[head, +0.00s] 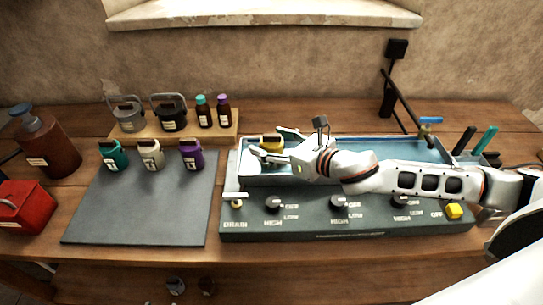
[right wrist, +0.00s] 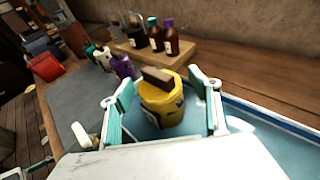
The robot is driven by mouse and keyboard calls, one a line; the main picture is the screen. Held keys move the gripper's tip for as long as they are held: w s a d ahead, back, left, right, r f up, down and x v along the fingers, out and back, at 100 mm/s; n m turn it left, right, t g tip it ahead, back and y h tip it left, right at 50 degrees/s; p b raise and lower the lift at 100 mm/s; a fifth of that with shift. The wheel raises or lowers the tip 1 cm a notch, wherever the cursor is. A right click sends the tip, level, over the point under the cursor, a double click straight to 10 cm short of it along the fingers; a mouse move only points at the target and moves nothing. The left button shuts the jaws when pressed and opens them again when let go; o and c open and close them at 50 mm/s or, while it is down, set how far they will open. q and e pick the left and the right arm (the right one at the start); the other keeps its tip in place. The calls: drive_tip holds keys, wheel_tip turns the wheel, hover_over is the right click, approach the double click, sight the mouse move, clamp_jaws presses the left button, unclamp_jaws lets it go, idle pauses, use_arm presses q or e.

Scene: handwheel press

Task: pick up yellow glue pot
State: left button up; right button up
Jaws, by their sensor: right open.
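The yellow glue pot (head: 271,142) with a dark brown top stands in the left part of the blue basin (head: 400,146), partly hidden by my right gripper in the head view. In the right wrist view the yellow glue pot (right wrist: 163,108) sits between the two teal-padded fingers. My right gripper (head: 270,151) is open, with one finger on each side of the pot. In the right wrist view the gripper (right wrist: 161,95) shows a gap at both sides of the pot. My left gripper is not seen.
Teal, cream and purple pots stand on a grey mat (head: 140,215). A wooden rack (head: 190,132) behind holds two dark pots and two small bottles. A knobbed panel (head: 310,222) fronts the basin. A red box (head: 27,207) and brown pump bottle (head: 52,145) stand at left.

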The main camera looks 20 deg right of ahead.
clamp_jaws()
